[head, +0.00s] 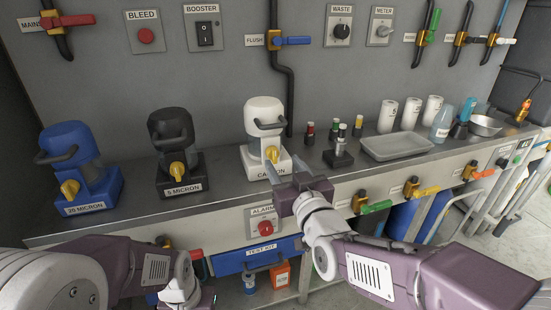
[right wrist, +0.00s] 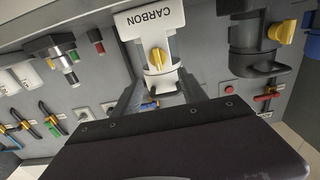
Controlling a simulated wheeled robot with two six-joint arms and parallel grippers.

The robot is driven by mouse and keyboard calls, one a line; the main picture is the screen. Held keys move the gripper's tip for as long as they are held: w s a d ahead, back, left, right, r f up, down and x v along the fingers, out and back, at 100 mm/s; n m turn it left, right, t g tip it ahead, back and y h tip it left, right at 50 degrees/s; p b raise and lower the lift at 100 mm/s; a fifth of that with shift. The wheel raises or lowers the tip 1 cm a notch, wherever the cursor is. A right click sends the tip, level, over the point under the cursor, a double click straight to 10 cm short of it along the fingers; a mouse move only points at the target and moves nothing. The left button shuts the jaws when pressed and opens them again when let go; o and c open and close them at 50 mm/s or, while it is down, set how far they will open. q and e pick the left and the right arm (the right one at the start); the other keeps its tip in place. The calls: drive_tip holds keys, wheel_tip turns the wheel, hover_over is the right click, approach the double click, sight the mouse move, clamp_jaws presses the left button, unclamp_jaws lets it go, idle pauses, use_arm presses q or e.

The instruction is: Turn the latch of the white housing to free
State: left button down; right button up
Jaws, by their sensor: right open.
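The white housing (head: 264,118), labelled CARBON, stands at the right end of a row of three on the steel counter. Its yellow latch (head: 272,154) is at the front, low down above the label. In the right wrist view the white housing (right wrist: 147,22) appears upside down, with the yellow latch (right wrist: 158,58) between my finger lines. My right gripper (head: 285,165) is open and empty, just in front of and slightly right of the latch, apparently apart from it. My left gripper (head: 182,297) is low at the bottom edge, partly cut off; its jaws are unclear.
A black housing (head: 172,143) and a blue housing (head: 75,160), each with a yellow latch, stand to the left. Small bottles (head: 336,128) and a grey tray (head: 394,147) are to the right. A red alarm button (head: 265,228) is on the counter front below.

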sight(275, 152)
drive_tip(key=b+x, duration=0.1)
drive_tip(key=x, duration=0.6)
drive_tip(key=shift+f, duration=0.15)
clamp_jaws()
